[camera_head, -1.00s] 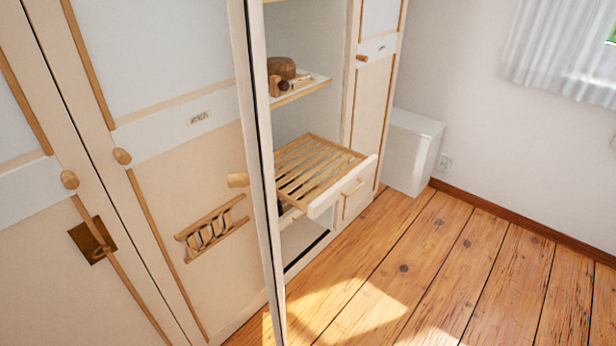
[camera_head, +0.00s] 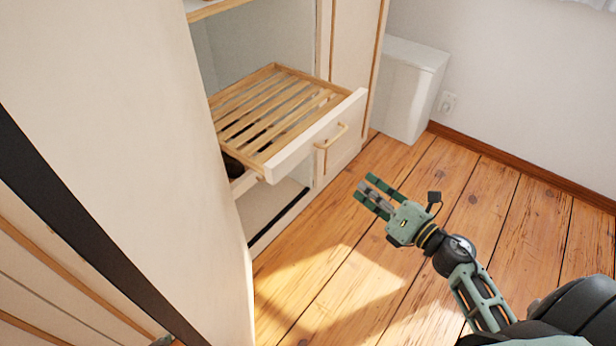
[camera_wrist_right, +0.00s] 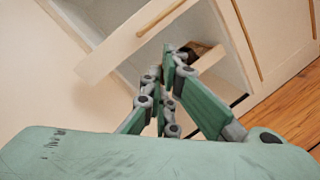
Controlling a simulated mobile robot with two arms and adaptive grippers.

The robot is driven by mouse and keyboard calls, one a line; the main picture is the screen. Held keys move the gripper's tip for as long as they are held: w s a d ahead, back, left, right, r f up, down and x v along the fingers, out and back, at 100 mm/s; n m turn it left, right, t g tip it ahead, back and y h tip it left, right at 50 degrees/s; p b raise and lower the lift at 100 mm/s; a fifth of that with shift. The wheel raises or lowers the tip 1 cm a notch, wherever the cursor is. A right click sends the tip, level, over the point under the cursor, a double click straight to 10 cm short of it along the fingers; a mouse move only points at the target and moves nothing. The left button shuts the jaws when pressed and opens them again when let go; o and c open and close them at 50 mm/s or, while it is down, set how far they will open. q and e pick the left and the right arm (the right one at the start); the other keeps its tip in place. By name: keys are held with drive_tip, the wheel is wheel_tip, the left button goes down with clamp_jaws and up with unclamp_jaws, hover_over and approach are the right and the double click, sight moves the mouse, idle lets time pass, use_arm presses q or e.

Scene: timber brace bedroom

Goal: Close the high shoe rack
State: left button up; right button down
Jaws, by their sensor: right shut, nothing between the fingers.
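The high shoe rack (camera_head: 285,110) is a slatted wooden pull-out with a white front panel and a wooden bar handle. It stands pulled out of the open wardrobe. My right gripper (camera_head: 370,194) is shut and empty, in front of the rack and to the right of its front panel, apart from it in the head view. In the right wrist view the gripper's fingers (camera_wrist_right: 165,75) point toward the cabinet, with a white panel beyond them. The space under the rack is partly hidden; a dark item shows there.
A large pale wardrobe door (camera_head: 130,120) stands open at the left and fills much of the head view. A white box (camera_head: 408,85) stands by the wall beyond the wardrobe. The wooden floor (camera_head: 490,210) is clear at the right.

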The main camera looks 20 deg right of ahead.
drive_tip(key=s+a+r+n+g+y+b, duration=0.15)
drive_tip(key=a+r+n+y+b, duration=0.35)
drive_tip(key=n, duration=0.6)
drive_tip(key=h+p, duration=0.2)
approach(299, 151)
drive_tip(key=x, duration=0.6)
use_arm(q)
drive_tip(key=w+v, duration=0.1)
drive_tip(key=v, duration=0.5)
drive_tip(key=shift+s+r, duration=0.15)
drive_tip(key=shift+r, duration=0.5)
use_arm(e)
drive_tip(key=shift+w+a, duration=0.25)
drive_tip(key=shift+w, duration=0.2)
use_arm(q)
drive_tip(key=shift+a, duration=0.1)
